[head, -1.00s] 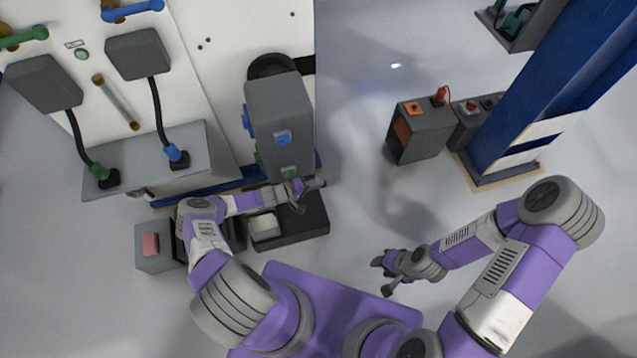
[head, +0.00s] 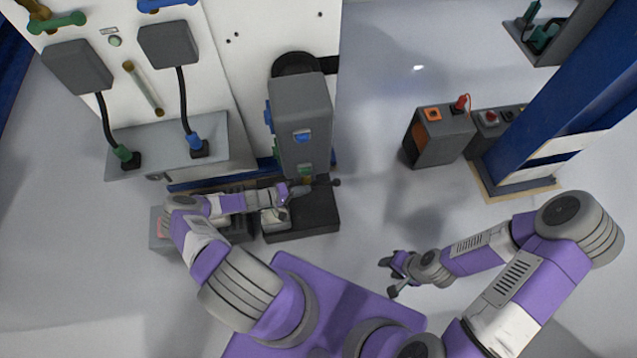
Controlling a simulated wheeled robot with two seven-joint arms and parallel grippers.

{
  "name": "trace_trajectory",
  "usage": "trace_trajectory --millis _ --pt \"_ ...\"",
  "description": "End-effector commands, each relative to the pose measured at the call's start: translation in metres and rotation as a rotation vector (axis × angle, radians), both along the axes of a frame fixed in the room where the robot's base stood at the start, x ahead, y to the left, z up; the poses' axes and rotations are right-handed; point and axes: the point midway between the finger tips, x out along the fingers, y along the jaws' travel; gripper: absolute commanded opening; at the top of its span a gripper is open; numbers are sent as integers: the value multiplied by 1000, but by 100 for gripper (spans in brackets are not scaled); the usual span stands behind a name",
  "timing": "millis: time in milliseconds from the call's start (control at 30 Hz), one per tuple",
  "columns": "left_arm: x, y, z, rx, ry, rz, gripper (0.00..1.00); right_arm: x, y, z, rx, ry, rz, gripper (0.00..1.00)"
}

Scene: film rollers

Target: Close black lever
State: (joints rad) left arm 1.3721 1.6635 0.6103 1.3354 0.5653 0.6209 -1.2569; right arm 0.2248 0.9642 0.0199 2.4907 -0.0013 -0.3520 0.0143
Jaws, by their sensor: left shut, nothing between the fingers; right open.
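A thin dark bar with a small knob (head: 335,183), which looks like the black lever, sticks out to the right just below the grey upright housing (head: 303,108), above the black base block (head: 318,216). Its inner end lies against or behind my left gripper (head: 291,196), so I cannot tell whether they touch. My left gripper is shut and empty at the left part of that bar, over a pale block (head: 274,220). My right gripper (head: 390,277) is open and empty, out over clear floor to the right of the base block.
A grey box with an orange panel (head: 440,135) stands on the floor at the right, beside a blue post (head: 560,95). A grey cabinet (head: 165,145) with a green and a blue plug is at the left. The floor between is clear.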

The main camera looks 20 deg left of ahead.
Motion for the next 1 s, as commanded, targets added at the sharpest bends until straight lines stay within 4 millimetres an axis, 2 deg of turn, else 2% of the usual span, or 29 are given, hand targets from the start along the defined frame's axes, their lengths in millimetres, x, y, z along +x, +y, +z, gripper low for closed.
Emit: trace_trajectory --millis 100,333,1000 --pt "-18 19 0 2 2 3 0 0 0 3 0 0 0 43" --pt "-38 36 0 0 1 1 0 0 0 4 0 0 0 43" --pt "-41 38 0 0 0 -1 0 0 0 4 0 0 0 43"
